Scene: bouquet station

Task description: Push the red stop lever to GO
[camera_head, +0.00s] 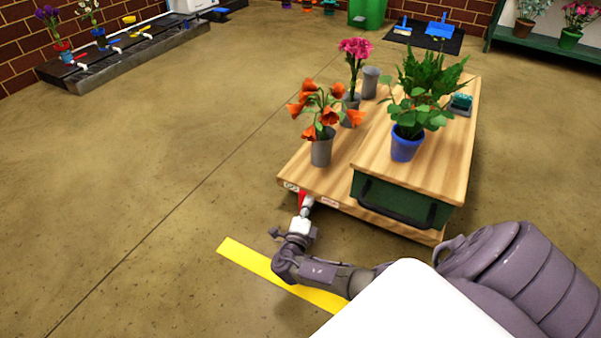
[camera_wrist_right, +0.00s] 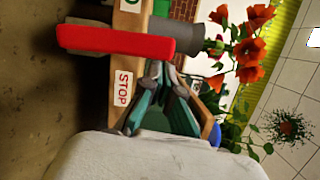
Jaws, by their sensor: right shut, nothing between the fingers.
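The red lever (camera_head: 302,198) sticks out at the near left corner of the wooden cart, mostly hidden by my right gripper (camera_head: 304,211) in the head view. In the wrist view the red lever (camera_wrist_right: 120,43) crosses between the STOP label (camera_wrist_right: 123,87) and the green-lettered GO label (camera_wrist_right: 130,4). My right gripper (camera_wrist_right: 158,75) is shut and empty, its tips close beside the lever on the STOP side. I cannot tell whether they touch it. The GO label (camera_head: 291,186) and STOP label (camera_head: 329,202) also show on the cart's edge. My left gripper is out of view.
The cart top (camera_head: 447,167) carries orange flowers (camera_head: 320,115), pink flowers (camera_head: 355,50) and a leafy plant in a blue pot (camera_head: 405,147). A green drawer (camera_head: 400,204) with a dark handle faces me. A yellow floor strip (camera_head: 250,259) lies below my right arm.

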